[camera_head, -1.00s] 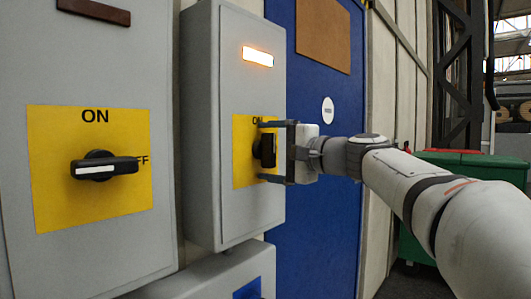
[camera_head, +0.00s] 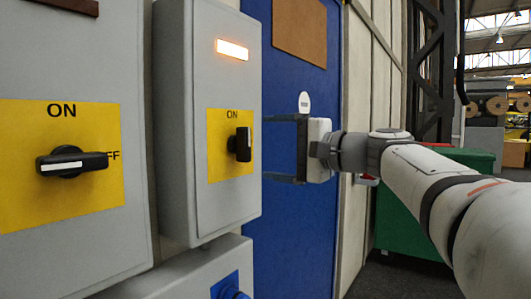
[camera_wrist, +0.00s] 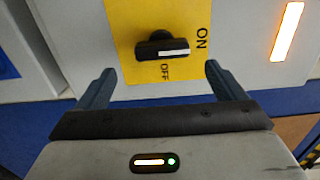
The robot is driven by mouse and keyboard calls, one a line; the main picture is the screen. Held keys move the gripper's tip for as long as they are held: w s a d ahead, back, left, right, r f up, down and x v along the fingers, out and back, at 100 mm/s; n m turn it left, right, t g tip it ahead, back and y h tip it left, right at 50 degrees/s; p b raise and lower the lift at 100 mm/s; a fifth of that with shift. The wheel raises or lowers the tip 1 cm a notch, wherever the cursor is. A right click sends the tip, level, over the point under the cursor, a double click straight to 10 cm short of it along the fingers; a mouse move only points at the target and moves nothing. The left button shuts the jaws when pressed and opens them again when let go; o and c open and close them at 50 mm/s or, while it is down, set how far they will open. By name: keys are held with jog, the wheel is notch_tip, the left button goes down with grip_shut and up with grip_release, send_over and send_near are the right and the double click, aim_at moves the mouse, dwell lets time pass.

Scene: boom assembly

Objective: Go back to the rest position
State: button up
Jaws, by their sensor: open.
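My gripper (camera_head: 286,148) is open and empty, to the right of the middle grey switch box (camera_head: 180,120) in the head view. A gap separates its fingers from the black rotary knob (camera_head: 240,144) on the box's yellow plate (camera_head: 216,165). The knob's handle stands upright, in line with the ON label. In the wrist view the knob (camera_wrist: 160,46) shows ahead of the two open fingers (camera_wrist: 155,88), clear of both. An orange-white lamp (camera_head: 232,49) is lit on this box and also shows in the wrist view (camera_wrist: 287,32).
A second grey box (camera_head: 75,240) with a black knob (camera_head: 72,162) lying horizontal toward OFF stands at the left. Below is another box with a blue part (camera_head: 234,290). A blue door (camera_head: 290,240) is behind my gripper. A green bin (camera_head: 408,225) stands at the right.

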jog(key=s+f+n+g+h+p, duration=0.2)
jog(key=s+f+g+h+p, duration=0.35)
jog(key=f+p, duration=0.55)
jog(key=s+d+f+n+g+h+p, duration=0.1)
jog(key=s+d+f+n+h+p, duration=0.2)
jog(key=s, duration=0.5)
jog(key=s+d+f+n+g+h+p, duration=0.2)
jog(key=s+d+f+h+p, duration=0.3)
jog(key=s+d+f+p, duration=0.1)
notch_tip(320, 180, down, 2)
jog(key=shift+s+f+n+h+p, duration=0.1)
jog(key=shift+s+n+h+p, duration=0.4)
jog(key=shift+s, duration=0.65)
jog(key=shift+d, duration=0.1)
